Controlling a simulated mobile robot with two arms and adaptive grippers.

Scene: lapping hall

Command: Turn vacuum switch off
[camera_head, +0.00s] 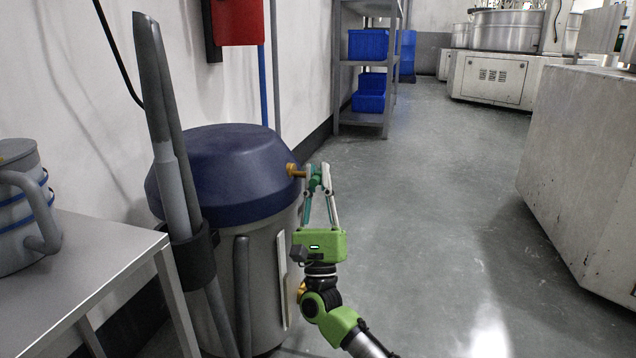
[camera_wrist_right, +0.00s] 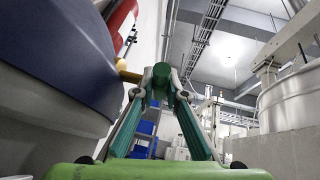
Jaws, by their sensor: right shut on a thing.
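The vacuum (camera_head: 225,165) stands on the floor by the wall, with a domed dark blue lid over a grey drum. Its orange-yellow switch (camera_head: 293,170) sticks out from the right side of the lid. It also shows in the right wrist view (camera_wrist_right: 128,72), just left of the fingertips. My right gripper (camera_head: 317,177) reaches up from below with its fingertips closed at the switch's outer end. My left gripper is in neither view.
A grey metal table (camera_head: 85,270) with a grey canister (camera_head: 22,205) stands at the left. Shelving with blue bins (camera_head: 368,44) stands behind. A pale machine (camera_head: 580,160) is at the right; the floor between is clear.

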